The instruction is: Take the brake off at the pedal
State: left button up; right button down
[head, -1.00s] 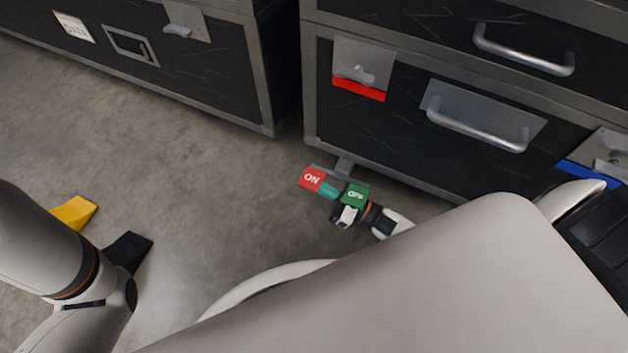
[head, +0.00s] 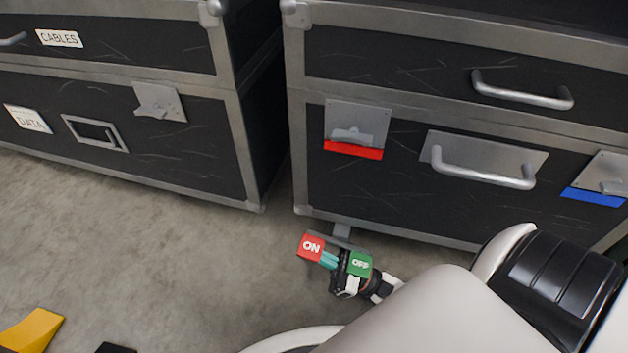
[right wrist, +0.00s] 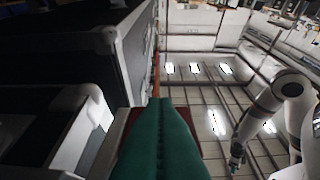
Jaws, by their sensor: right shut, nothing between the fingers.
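The brake pedal stands low at the foot of the right case in the head view, with a red ON plate (head: 311,246) on its left and a green OFF plate (head: 360,263) on its right. My right gripper (head: 329,260) is shut and empty, its teal fingertips between the two plates, close to the ON plate. Whether they touch it I cannot tell. The right wrist view shows the teal fingers (right wrist: 160,140) together, with a red surface behind them. My left gripper (right wrist: 237,158) shows small in that view; its jaws are unclear.
The right black case (head: 400,215) has a red-marked latch (head: 354,149), a blue-marked latch (head: 595,195) and a handle (head: 485,172) above the pedal. Another case (head: 170,150) stands left across a narrow gap. Grey floor (head: 150,250) is free left of the pedal.

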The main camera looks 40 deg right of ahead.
dwell(0.4)
jog(key=s+d+p, duration=0.4)
jog(key=s+d, duration=0.4)
jog(key=s, duration=0.2)
jog(key=shift+s+f+p, duration=0.15)
jog(key=shift+f+p, duration=0.15)
jog(key=shift+p, duration=0.05)
jog(key=shift+d, duration=0.1)
